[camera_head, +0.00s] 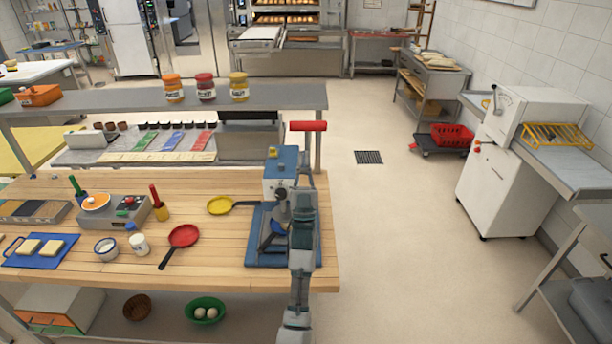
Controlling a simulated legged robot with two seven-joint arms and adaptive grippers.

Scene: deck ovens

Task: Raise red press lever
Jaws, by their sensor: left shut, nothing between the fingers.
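A blue-grey press (281,166) stands on a blue base plate (262,252) at the right end of the wooden counter. Its red lever handle (308,126) is a horizontal bar above the press's top right side, on a thin grey post. My left arm comes up from the bottom of the view and covers the right part of the press. My left gripper (304,161) is shut and empty, just below the red handle. I cannot tell whether it touches the lever post. My right gripper is not in view.
A yellow pan (222,205) and a red pan (183,236) lie left of the press on the counter (205,274). A grey shelf (135,101) with several jars runs behind it. The floor right of the counter is clear up to a white machine (510,165).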

